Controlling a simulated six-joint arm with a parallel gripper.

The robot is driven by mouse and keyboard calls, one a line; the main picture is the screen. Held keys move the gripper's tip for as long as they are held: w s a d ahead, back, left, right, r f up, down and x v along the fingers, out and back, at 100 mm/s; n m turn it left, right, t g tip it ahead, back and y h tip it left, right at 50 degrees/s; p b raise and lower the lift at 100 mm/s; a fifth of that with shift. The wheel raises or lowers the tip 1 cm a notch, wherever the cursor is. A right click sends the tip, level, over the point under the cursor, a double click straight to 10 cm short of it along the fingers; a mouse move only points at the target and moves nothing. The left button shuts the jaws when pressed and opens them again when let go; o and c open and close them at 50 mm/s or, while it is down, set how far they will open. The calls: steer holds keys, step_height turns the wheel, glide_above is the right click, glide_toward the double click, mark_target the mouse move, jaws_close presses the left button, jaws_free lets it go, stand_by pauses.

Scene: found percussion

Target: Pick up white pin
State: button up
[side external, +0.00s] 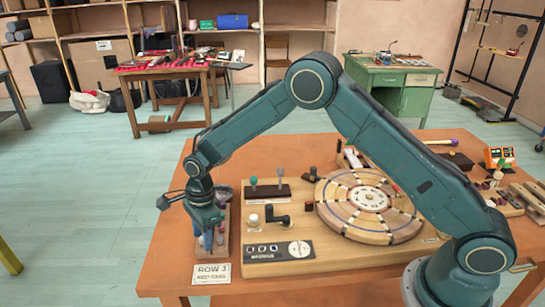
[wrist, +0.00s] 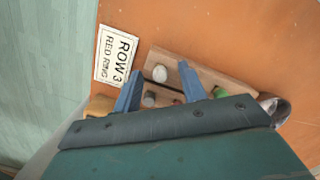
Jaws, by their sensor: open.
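In the side view my gripper (side external: 208,240) points down over the tray (side external: 226,247) at the table's left side. I cannot make out the white pin there. A grey pin (wrist: 149,98) and a green one (wrist: 222,93) show near the fingers.
A card (side external: 212,273) reading "ROW 3" lies in front of the tray. Right of the tray is a wooden board (side external: 330,258) with a segmented round disc (side external: 368,202), levers and a white knob (side external: 254,219). A metal cup (wrist: 275,108) stands at the tray's far end.

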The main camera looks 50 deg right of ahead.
jaws_close()
steer(key=shift+r, duration=0.2)
step_height(320, 180, up, 20)
steer(key=shift+f, duration=0.15)
stand_by(0.6)
stand_by(0.5)
